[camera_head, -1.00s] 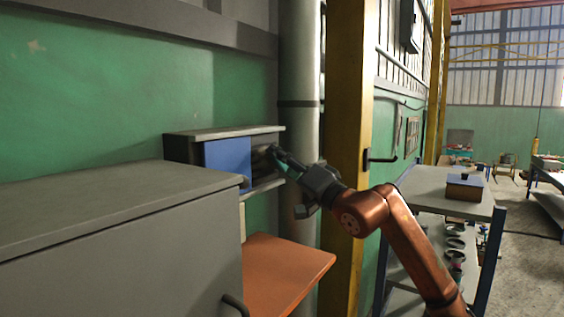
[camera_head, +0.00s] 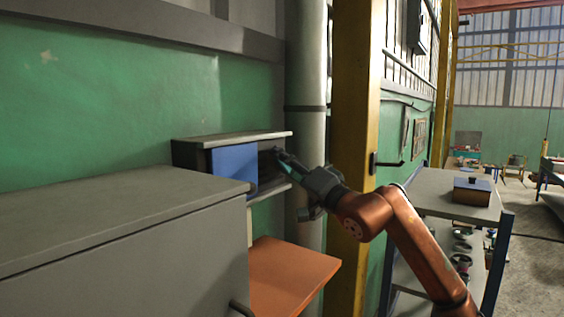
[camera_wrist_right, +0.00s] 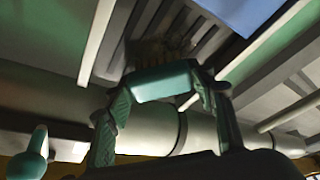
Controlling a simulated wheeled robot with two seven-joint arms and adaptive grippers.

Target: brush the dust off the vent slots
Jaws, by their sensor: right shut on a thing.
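A grey vent box (camera_head: 240,136) is fixed on the green wall, with a blue panel (camera_head: 235,170) over the left part of its front. The dark opening is right of the panel. My right gripper (camera_head: 282,160) reaches that opening from the right. In the right wrist view its fingers (camera_wrist_right: 165,88) are shut on the teal handle of a brush (camera_wrist_right: 160,82). The brownish, blurred bristles (camera_wrist_right: 152,50) are at the grey vent slots (camera_wrist_right: 193,32) and hide part of them. Whether they touch the slots is hard to tell. My left gripper is not in view.
A grey cabinet (camera_head: 120,215) stands in front at the left, with an orange shelf (camera_head: 290,275) beside it below the vent box. A pipe (camera_head: 306,90) and a yellow column (camera_head: 356,100) stand just right of the box. A bench (camera_head: 430,200) carries a small box (camera_head: 472,191).

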